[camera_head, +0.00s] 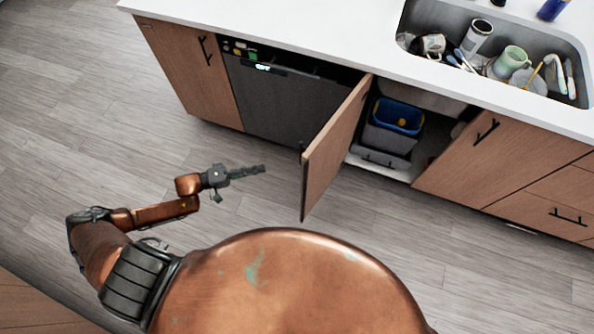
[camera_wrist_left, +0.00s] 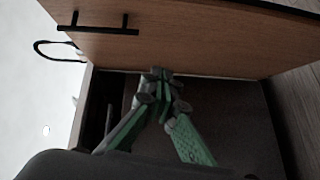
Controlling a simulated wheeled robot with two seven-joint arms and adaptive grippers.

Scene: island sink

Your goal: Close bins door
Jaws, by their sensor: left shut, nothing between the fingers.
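The bins door (camera_head: 333,148) is a wooden cabinet door standing open, swung out from the island between the dishwasher and the bin compartment. The bins (camera_head: 390,130), grey with a blue liner, sit inside the open compartment. My left gripper (camera_head: 262,169) is shut and empty, to the left of the door's outer face and apart from it. In the left wrist view its fingers (camera_wrist_left: 165,80) come together in front of dark and wooden panels. A wooden panel with a black handle (camera_wrist_left: 98,27) fills the top of that view. My right gripper is not in view.
A dark dishwasher (camera_head: 285,103) is left of the open door. Closed wooden cabinets (camera_head: 470,158) stand to the right. The white countertop (camera_head: 300,25) holds a sink (camera_head: 548,40) with dishes. The grey floor (camera_head: 190,140) around my left gripper is clear.

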